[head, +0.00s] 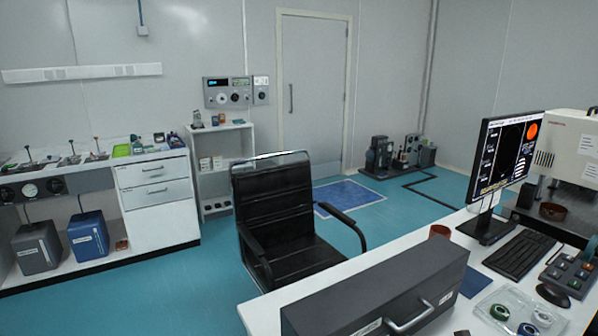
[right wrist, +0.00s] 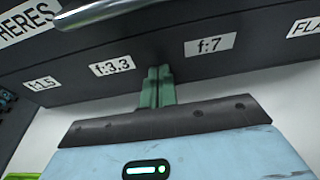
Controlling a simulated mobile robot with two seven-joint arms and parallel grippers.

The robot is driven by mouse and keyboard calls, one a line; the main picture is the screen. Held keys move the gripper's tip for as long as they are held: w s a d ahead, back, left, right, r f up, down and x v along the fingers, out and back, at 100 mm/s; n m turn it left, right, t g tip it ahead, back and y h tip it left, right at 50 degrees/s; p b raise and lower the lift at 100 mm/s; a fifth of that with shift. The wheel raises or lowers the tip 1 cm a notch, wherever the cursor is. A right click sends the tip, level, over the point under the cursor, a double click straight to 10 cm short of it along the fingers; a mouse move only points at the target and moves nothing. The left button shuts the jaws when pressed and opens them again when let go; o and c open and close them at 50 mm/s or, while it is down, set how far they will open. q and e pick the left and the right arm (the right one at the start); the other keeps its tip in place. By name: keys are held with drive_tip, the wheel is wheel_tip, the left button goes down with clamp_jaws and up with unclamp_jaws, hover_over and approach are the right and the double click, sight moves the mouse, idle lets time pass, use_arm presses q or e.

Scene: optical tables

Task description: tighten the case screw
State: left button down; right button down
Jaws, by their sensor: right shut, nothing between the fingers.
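A long dark grey case (head: 375,285) with a metal handle (head: 412,318) lies on the white desk at the front of the head view. In the right wrist view a dark case face (right wrist: 130,55) with white labels, among them f:1.5, f:3.3 and f:7, fills the upper part; it looks like the same case. My right gripper (right wrist: 160,72) has green fingers, shut together and empty, with their tips close to this face between the f:3.3 and f:7 labels. I cannot tell whether they touch it. No case screw can be made out. My left gripper is not in view.
A black chair (head: 278,205) stands behind the desk. A monitor (head: 508,150), a keyboard (head: 520,253) and a clear tray with coloured rings (head: 519,312) are right of the case. The teal floor (head: 170,285) is open at left, before a white bench (head: 165,225).

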drive_tip(key=shift+s+a+f, duration=0.4)
drive_tip(key=shift+a+f, duration=0.05)
drive_tip(key=shift+a, duration=0.05)
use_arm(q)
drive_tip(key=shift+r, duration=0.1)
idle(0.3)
use_arm(e)
drive_tip(key=shift+r+p, duration=0.45)
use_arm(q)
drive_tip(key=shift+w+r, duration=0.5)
use_arm(e)
drive_tip(key=v, duration=0.3)
drive_tip(key=shift+s+f, duration=0.2)
drive_tip(key=shift+f, duration=0.05)
drive_tip(key=shift+f+v, duration=0.1)
drive_tip(key=shift+v, duration=0.55)
drive_tip(key=shift+f+v, duration=0.15)
drive_tip(key=shift+v, duration=0.5)
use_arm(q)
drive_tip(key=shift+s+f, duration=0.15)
